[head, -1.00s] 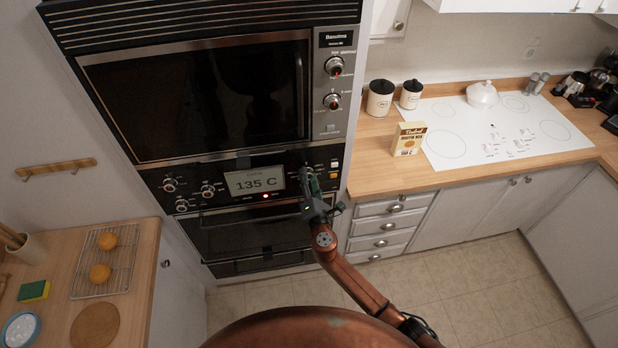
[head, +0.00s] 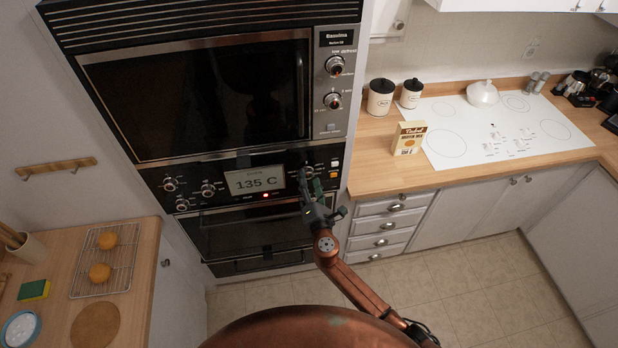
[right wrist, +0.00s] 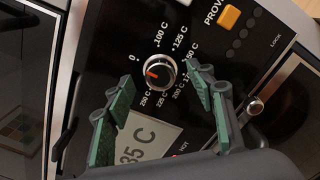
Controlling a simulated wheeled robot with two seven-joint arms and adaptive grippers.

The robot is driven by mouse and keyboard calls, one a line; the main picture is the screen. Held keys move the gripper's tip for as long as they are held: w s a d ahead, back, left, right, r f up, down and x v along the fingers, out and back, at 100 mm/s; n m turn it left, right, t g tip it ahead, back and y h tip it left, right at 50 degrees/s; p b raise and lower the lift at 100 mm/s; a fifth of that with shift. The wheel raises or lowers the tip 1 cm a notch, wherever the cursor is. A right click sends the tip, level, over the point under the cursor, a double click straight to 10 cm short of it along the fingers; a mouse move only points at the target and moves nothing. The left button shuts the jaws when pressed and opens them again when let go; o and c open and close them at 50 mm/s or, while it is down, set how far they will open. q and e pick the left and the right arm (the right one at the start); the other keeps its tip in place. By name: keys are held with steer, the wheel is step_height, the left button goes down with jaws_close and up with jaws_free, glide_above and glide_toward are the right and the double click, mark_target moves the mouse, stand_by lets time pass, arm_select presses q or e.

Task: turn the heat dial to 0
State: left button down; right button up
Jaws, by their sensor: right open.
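The heat dial (right wrist: 160,71) is a round knob with a silver rim and an orange mark, ringed by printed temperatures and a 0 at its upper left. The orange mark lies on the knob's left part; its exact setting is hard to read. In the head view the dial (head: 307,170) sits right of the display, partly hidden by my gripper. My right gripper (right wrist: 162,98) is open and empty, its green pads on either side of the dial in the picture and apart from it. It also shows in the head view (head: 311,184). My left gripper is not in view.
The display (head: 254,180) reads 135 C. Other knobs (head: 208,189) stand left of it, and an orange button (right wrist: 229,16) is near the dial. The upper oven (head: 200,95) is above. A counter with a cooktop (head: 470,140) lies to the right.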

steer(key=s+d, duration=0.1)
steer(key=s, duration=0.9)
steer(key=shift+d, duration=0.4)
